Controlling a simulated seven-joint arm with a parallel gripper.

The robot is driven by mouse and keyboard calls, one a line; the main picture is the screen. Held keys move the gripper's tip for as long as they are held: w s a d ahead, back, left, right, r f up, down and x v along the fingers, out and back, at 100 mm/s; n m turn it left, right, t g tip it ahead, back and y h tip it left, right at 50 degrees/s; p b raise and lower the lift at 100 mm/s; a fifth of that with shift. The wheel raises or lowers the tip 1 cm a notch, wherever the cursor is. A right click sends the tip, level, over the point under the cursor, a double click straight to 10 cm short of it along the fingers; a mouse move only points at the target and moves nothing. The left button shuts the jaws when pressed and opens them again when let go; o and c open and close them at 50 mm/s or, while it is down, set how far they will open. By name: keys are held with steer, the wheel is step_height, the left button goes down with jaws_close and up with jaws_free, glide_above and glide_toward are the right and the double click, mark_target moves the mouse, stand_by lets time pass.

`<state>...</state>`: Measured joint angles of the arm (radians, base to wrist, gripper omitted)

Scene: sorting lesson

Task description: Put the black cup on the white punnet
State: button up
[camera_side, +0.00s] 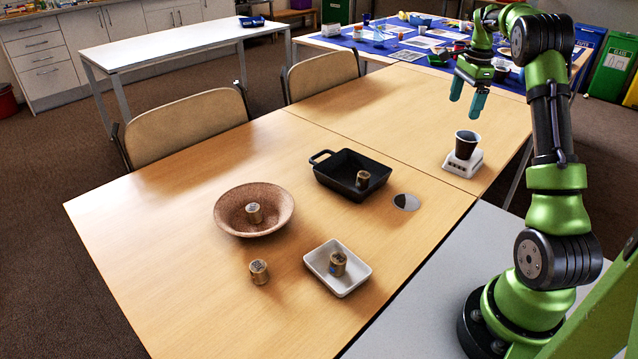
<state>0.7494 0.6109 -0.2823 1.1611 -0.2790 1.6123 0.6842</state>
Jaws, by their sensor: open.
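The black cup (466,145) stands upright on the white punnet (463,166), a small white slotted base at the right of the table. My gripper (466,104) hangs in the air above the cup, with its two teal fingers apart and nothing between them. The fingers look clear of the cup.
A black square pan (328,179) holds a small brass-coloured weight (362,179). A brown bowl (225,216) and a white dish (320,264) each hold a similar weight. Another weight (259,272) stands on the table (170,250). A round silver disc (406,202) lies near the pan.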

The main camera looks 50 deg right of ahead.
steer(key=w+a+r+n+t, duration=0.1)
steer(key=a+r+n, duration=0.25)
steer(key=a, duration=0.55)
steer(key=a+r+n+t, duration=0.2)
steer(key=a+n, duration=0.2)
steer(key=a, duration=0.5)
steer(key=w+a+r+n+t, duration=0.1)
steer(key=a+r+n, duration=0.25)
steer(key=a, duration=0.55)
steer(key=s+a+f+n+t+y, duration=0.1)
steer(key=s+a+f+n, duration=0.1)
steer(key=s+a+n, duration=0.3)
steer(key=s+a+f+n+t+y, duration=0.1)
steer(key=s+a+n, duration=0.4)
steer(key=a, duration=0.6)
steer(key=shift+s+a+f+t, duration=0.3)
steer(key=shift+a+f, duration=0.1)
steer(key=shift+f, duration=0.2)
steer(key=shift+w, duration=0.1)
